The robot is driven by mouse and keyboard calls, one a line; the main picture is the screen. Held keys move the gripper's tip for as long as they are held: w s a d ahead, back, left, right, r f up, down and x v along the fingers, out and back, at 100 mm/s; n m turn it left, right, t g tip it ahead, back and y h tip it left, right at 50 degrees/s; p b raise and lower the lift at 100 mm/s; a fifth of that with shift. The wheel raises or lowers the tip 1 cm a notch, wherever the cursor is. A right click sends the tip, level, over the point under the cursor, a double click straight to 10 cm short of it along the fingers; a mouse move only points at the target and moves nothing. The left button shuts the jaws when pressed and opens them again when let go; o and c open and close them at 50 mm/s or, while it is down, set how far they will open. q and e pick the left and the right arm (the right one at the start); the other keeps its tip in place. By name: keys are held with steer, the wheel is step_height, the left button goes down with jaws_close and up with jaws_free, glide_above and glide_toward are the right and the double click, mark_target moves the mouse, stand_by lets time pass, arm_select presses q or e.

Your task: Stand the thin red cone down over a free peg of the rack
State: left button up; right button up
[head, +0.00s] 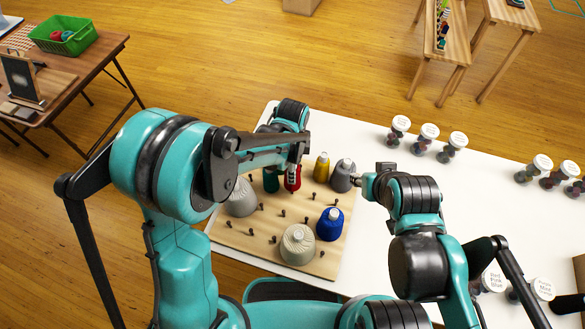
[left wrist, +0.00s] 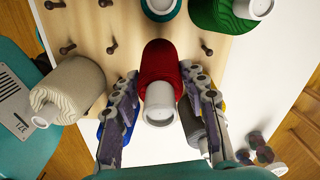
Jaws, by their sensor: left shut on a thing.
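The thin red cone (head: 292,181) is between the fingers of my left gripper (head: 297,160), over the far part of the wooden rack (head: 258,241). In the left wrist view the red cone (left wrist: 163,64) has its white tip toward the camera, and my left gripper (left wrist: 165,100) is shut on it from both sides. Its lower end is against the view of the board; I cannot tell whether it is touching or over a peg. Several bare pegs show, one being this peg (head: 283,213). My right gripper (head: 366,182) is beside the grey cone; its fingers are unclear.
White-lidded jars (head: 428,132) stand on the white table (head: 385,265).

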arm_select(q)
steer(key=shift+f+b, duration=2.35)
steer(key=shift+f, duration=0.45)
steer(key=shift+f+b, duration=0.25)
steer(key=shift+b, duration=0.05)
steer(key=o, duration=1.3)
steer(key=shift+c, duration=0.2)
steer(key=shift+r, duration=0.1)
step_height(320, 180, up, 12)
steer(key=shift+f, duration=0.1)
steer(key=s+a+r+n+t, duration=0.2)
steer(key=s+a+n, duration=0.4)
steer(key=a+n, duration=0.3)
steer(key=s+a+r+n+t, duration=0.2)
steer(key=s+a+n+t, duration=0.3)
steer(key=a+n, duration=0.4)
steer(key=shift+s+r+n, duration=0.35)
steer(key=shift+s+n, duration=0.05)
steer(key=shift+s, duration=0.15)
